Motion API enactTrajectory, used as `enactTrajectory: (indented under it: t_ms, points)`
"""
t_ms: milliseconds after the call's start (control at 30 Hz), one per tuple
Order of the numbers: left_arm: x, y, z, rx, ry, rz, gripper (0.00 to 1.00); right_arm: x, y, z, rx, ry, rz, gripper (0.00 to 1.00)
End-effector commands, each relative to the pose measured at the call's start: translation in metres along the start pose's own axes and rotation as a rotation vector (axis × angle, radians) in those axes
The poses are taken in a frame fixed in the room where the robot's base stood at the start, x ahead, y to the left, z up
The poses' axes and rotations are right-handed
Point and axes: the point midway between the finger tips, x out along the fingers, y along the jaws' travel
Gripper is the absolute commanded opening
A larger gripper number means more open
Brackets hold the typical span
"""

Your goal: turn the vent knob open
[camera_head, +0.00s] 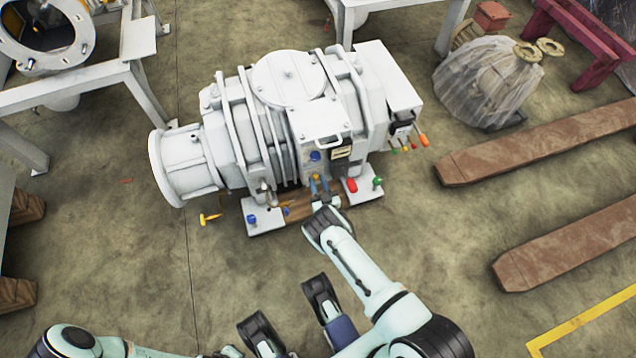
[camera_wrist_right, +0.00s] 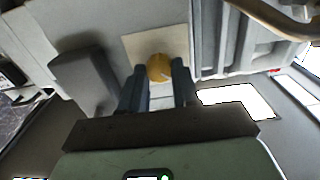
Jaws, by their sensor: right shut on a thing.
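The white screw vacuum machine (camera_head: 240,110) stands on the floor in the head view. A small round yellow knob (camera_wrist_right: 160,67) sits on a pale square plate in the right wrist view; I take it as the vent knob. In the head view the yellow knob (camera_head: 316,177) is low on the machine's front. My right gripper (camera_head: 319,187) reaches up to it from below. In the right wrist view its two dark blue fingers (camera_wrist_right: 159,80) are on either side of the knob, shut on it and partly covering it.
A blue knob (camera_head: 315,156) is just above the gripped one. A red knob (camera_head: 352,186) and a green knob (camera_head: 377,181) are on the right foot plate. A yellow handle (camera_head: 209,218) sticks out at lower left. Open floor lies in front.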

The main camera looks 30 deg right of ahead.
Motion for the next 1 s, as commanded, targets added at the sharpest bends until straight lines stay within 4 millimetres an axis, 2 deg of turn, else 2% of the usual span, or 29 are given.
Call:
enactTrajectory:
  t_ms: [367,1000]
  points:
    - [-0.007,0.007,-0.008,0.01,0.032,0.014,0.0,-0.001,0.002,0.001,0.172,-0.002,0.004,0.0]
    - [-0.016,0.017,-0.019,0.022,0.075,0.033,0.0,-0.002,0.003,0.003,0.771,-0.003,0.005,0.0]
